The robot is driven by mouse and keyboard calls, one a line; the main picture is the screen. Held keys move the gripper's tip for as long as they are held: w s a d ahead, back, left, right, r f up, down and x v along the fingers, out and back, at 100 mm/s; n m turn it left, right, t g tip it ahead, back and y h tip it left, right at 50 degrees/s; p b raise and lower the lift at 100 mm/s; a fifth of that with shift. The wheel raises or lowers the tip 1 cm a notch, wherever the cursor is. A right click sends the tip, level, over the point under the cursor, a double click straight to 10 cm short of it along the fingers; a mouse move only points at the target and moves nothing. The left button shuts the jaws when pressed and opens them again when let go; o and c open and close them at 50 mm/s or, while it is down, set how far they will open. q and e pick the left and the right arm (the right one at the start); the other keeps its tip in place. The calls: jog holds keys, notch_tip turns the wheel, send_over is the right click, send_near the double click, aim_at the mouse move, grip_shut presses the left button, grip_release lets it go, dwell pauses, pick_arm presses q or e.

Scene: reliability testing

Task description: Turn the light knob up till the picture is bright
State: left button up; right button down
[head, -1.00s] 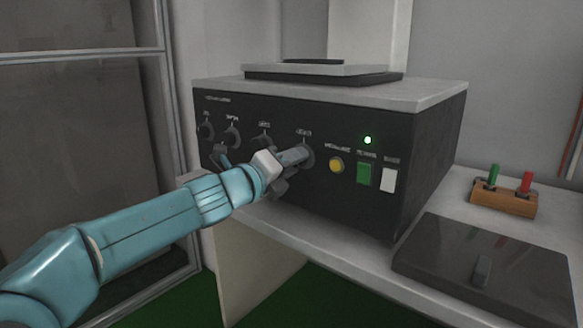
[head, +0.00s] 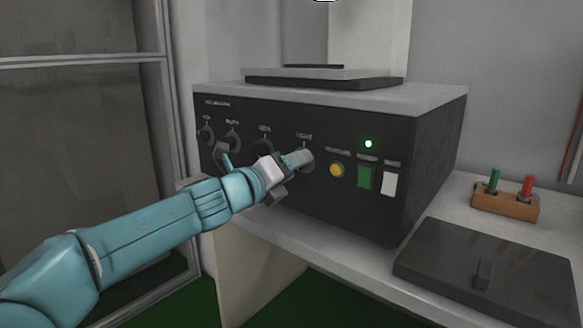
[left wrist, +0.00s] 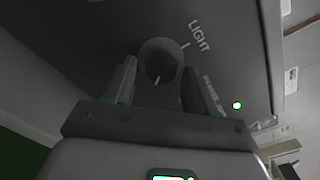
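The light knob (left wrist: 160,58) is a dark round knob on the black front panel, with the word LIGHT beside it in the left wrist view. A pale line shows at its lower edge, and a pale mark stands on the panel at its upper right. My left gripper (head: 298,160) is at this knob in the head view. In the left wrist view its fingers (left wrist: 158,82) are apart, one on each side of the knob, with narrow gaps seeming to show. In the head view the gripper partly hides the knob. My right gripper is not in view.
Other knobs (head: 232,140) sit left on the black box (head: 430,150). A yellow button (head: 336,170), green switch (head: 365,177), white switch (head: 389,183) and lit green lamp (head: 368,144) are to the right. A wooden block (head: 505,203) and dark plate (head: 450,250) lie on the bench.

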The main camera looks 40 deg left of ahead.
pick_arm(q)
jog(key=s+a+p, duration=0.1)
jog(key=s+p, duration=0.1)
jog(key=s, duration=1.4)
jog(key=shift+s+a, duration=0.15)
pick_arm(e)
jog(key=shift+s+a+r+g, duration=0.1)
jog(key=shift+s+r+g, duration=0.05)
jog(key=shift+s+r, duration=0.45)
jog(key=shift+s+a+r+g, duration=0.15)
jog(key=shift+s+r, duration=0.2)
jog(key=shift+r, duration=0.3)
pick_arm(q)
jog(key=shift+s, duration=0.1)
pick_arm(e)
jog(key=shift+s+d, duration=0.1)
